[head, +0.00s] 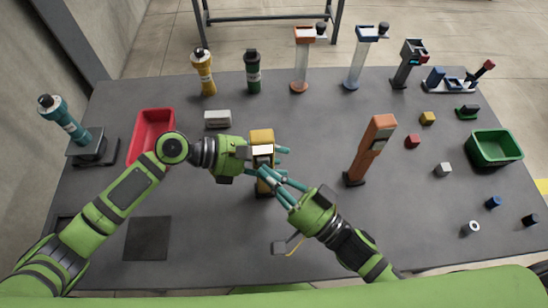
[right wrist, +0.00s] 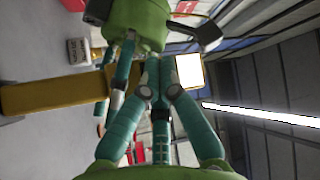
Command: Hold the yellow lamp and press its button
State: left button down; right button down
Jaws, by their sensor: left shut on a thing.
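The yellow lamp (head: 262,137) stands upright near the table's middle, with a bright white face near its top. In the right wrist view its yellow body (right wrist: 55,94) lies sideways across the left, with the white face (right wrist: 190,70) to the right. My left gripper (head: 272,157) is shut around the lamp's upper part from the left, its teal tips showing past the right side. My right gripper (head: 267,172) reaches in from the lower right, its fingers drawn together close to the lamp's front. I cannot tell whether they touch it. I cannot make out the button.
An orange post (head: 371,150) stands to the right. A red bin (head: 152,122) and a grey block (head: 217,118) are at the left. A small grey box with a yellow cable (head: 279,248) is near the front. A green bin (head: 495,146) and several small parts fill the right side.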

pick_arm(q)
jog(key=shift+f, duration=0.1)
pick_arm(e)
jog(key=shift+s, duration=0.5)
jog(key=shift+s, duration=0.1)
pick_arm(q)
jog(key=c, duration=0.6)
grip_release()
pick_arm(e)
jog(key=s, duration=0.5)
jog(key=shift+s+d, duration=0.2)
jog(key=shift+s, duration=0.15)
pick_arm(q)
jog(key=w+a+f+v, duration=0.1)
jog(key=f+v, duration=0.1)
jog(key=v, duration=1.7)
jog(key=shift+a+f+p, duration=0.2)
jog(key=shift+a+p, duration=0.1)
jog(key=shift+p, duration=0.05)
pick_arm(e)
jog(key=shift+r, duration=0.3)
